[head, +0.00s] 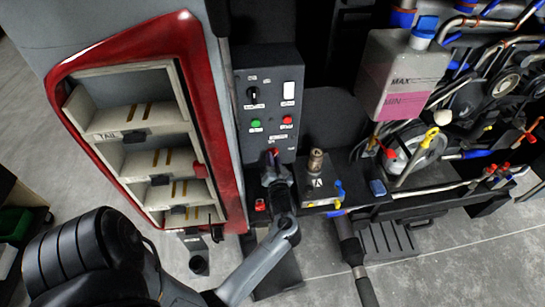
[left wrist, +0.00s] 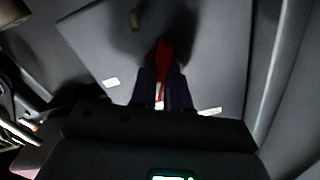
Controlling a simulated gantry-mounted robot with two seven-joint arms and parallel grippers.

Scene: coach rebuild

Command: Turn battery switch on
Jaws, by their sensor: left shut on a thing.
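The dark control panel (head: 268,98) stands upright beside the red-framed tail-light housing. The red battery switch handle (head: 271,152) is low on this panel, mostly hidden by my left gripper (head: 274,168). In the left wrist view the red handle (left wrist: 163,58) sticks out between the two dark fingers of my left gripper (left wrist: 162,85), which is shut on it. Small white labels (left wrist: 111,82) flank the handle on the panel face. Which position the handle points to on its markings is hard to read. My right gripper is not in view.
The tail-light housing (head: 122,72) is close on the left. A coolant tank (head: 400,75) and engine parts crowd the right.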

